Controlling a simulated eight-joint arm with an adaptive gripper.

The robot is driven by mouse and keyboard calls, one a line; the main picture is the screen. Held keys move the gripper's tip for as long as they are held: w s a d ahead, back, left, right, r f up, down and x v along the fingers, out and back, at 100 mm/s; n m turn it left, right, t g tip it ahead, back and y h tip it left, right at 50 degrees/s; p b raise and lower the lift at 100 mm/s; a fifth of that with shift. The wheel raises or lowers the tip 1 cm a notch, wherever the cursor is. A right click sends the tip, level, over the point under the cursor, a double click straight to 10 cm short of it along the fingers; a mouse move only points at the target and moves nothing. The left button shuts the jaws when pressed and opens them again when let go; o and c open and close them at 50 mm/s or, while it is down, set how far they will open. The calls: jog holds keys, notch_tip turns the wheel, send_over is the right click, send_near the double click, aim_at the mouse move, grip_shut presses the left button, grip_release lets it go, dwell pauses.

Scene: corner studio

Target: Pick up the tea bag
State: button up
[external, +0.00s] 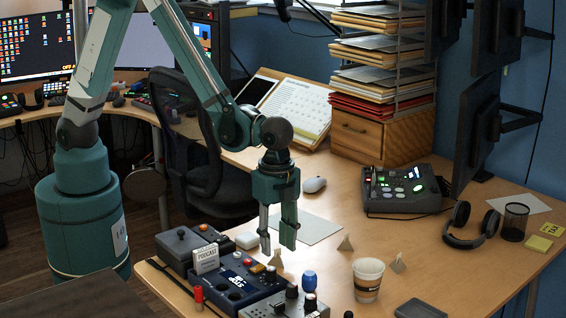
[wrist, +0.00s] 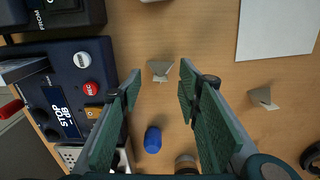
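Several small beige-grey pyramid tea bags stand on the wooden desk. One tea bag (external: 276,261) is just below my gripper (external: 277,244) in the external view. In the wrist view this tea bag (wrist: 160,70) shows between and beyond the fingertips of my gripper (wrist: 160,84), which is open and empty. A second tea bag (external: 345,244) stands to the right, and it also shows at the right of the wrist view (wrist: 262,97). A third tea bag (external: 398,263) stands farther right, beyond the paper cup. My fingers point down, above the desk.
A dark blue audio console (external: 237,283) stands close left of the nearest tea bag. A blue capped item (external: 309,281) stands just in front, and it also shows in the wrist view (wrist: 152,140). A paper cup (external: 367,280) stands to the right. A paper sheet (external: 310,227) lies behind.

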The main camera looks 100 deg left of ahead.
aim_at(277, 252)
jog(key=shift+f+b, duration=0.35)
jog(key=shift+f, duration=1.25)
jog(key=shift+c, duration=0.2)
jog(key=c, duration=0.5)
